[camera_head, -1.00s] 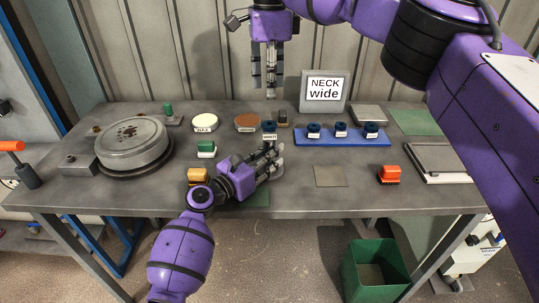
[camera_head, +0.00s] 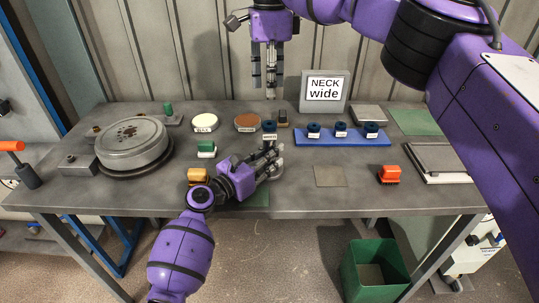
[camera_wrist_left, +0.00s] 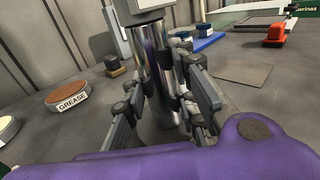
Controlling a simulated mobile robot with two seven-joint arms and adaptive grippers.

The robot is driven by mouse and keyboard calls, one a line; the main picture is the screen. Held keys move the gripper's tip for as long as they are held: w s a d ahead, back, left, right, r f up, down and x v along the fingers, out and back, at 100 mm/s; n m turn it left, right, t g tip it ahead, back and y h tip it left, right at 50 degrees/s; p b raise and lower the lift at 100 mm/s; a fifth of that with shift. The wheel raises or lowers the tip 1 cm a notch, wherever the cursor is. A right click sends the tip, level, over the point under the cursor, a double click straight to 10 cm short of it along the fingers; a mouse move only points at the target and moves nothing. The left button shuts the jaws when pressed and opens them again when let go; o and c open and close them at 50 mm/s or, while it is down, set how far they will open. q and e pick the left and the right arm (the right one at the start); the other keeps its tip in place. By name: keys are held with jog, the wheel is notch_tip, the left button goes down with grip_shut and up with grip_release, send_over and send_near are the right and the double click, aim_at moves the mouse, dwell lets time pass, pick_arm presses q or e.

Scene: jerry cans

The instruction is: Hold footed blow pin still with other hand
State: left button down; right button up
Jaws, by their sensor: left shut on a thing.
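The footed blow pin (camera_wrist_left: 157,65) is a shiny metal post in the left wrist view, standing upright with a pale label block at its top. In the head view its dark blue cap and white label (camera_head: 269,136) show above my left gripper (camera_head: 272,160). That gripper is shut on the post, with fingers on both sides of it in the left wrist view (camera_wrist_left: 160,108). The foot is mostly hidden by the fingers. My right gripper (camera_head: 265,84) hangs fingers down near the back wall, apart from the pin, its fingers apart and empty.
A blue rack (camera_head: 330,140) with three dark-capped pins stands right of the held pin. Behind it is a "NECK wide" sign (camera_head: 324,92). Bare table surrounds a flat plate (camera_head: 330,176).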

pick_arm(q)
jog(key=shift+f, duration=0.15)
jog(key=c, duration=1.3)
grip_release()
jog(key=shift+c, duration=0.2)
jog(key=v, duration=1.2)
jog(key=shift+s+a, duration=0.1)
jog(key=shift+a, duration=0.05)
